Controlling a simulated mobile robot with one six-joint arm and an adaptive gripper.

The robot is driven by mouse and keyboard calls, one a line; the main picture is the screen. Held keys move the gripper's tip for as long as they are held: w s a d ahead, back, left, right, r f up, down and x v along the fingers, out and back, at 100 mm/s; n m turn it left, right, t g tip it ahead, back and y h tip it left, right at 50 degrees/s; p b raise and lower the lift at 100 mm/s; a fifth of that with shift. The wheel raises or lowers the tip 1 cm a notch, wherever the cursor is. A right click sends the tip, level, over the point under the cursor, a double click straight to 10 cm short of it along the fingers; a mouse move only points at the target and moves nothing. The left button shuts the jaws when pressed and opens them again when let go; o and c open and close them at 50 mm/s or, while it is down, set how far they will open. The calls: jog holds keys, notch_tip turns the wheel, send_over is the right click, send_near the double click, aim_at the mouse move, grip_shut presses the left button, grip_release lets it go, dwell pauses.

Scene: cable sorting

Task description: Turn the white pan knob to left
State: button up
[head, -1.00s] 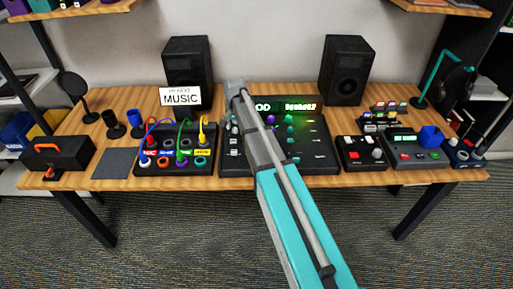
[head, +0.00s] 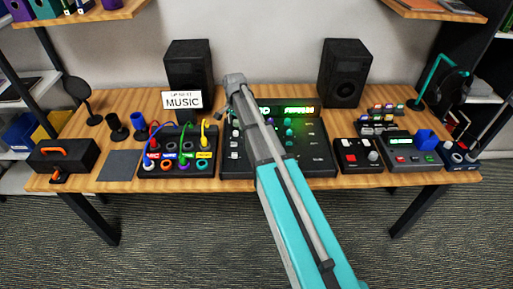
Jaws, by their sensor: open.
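The black mixing console (head: 310,160) stands in the middle of the table, with a lit display and coloured knobs. Small pale controls (head: 234,143) show at its left edge, beside my arm. I cannot tell which of them, if any, is the white pan knob. My teal and grey arm crosses the console and covers part of its left half.
A black patch box (head: 178,172) with coloured cables stands left of the console. Two speakers (head: 190,75) and a MUSIC sign (head: 182,100) stand behind. A grey pad (head: 120,165) lies left.

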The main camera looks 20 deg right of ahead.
aim_at(237, 132)
jog(key=shift+r+p, duration=4.4)
jog(key=shift+r, duration=0.3)
jog(key=s+d+n, duration=0.1)
jog(key=s+n, duration=0.9)
jog(key=s, duration=1.6)
jog(key=shift+f+n+b, duration=0.3)
jog(key=shift+d, duration=0.1)
